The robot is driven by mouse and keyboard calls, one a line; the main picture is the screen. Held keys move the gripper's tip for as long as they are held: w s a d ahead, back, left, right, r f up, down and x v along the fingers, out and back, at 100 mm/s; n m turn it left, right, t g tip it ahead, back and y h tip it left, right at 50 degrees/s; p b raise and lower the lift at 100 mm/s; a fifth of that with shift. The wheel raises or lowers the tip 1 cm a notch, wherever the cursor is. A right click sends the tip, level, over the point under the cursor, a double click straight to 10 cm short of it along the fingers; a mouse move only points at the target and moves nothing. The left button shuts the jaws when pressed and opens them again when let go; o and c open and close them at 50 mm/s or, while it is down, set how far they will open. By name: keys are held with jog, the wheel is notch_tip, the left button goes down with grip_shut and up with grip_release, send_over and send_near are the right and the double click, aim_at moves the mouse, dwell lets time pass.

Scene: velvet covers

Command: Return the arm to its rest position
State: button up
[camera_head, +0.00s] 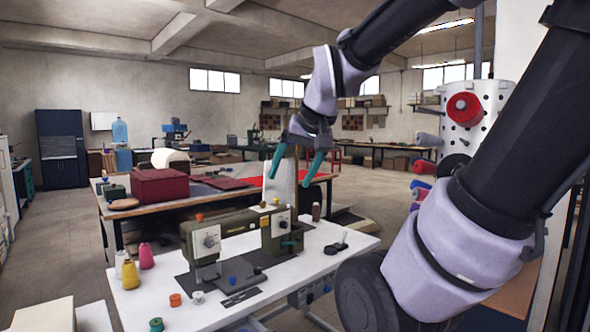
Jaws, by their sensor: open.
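My gripper (296,168) is in the upper middle of the head view, with two teal fingers spread apart and pointing down. Nothing shows between them. It hangs in front of the far work table, above and behind the right end of a green sewing machine (230,232). My arm runs from the gripper up past the top edge and down the right side, in black and pale lilac links. It is raised and bent, and it hides part of the right side of the room.
The sewing machine stands on a white table (180,302) with yellow and pink thread cones (146,256) and small spools. Behind is a table with a dark red box (160,187). A white perforated cylinder (478,125) stands at right. Open floor (375,185) lies beyond.

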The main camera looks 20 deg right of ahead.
jog(key=s, duration=0.2)
jog(key=s+a+r, duration=0.1)
jog(key=shift+s+r+m+y, duration=0.1)
jog(key=shift+s+m+y, duration=0.2)
jog(key=shift+y, duration=0.1)
jog(key=shift+t, duration=0.3)
dwell(0.7)
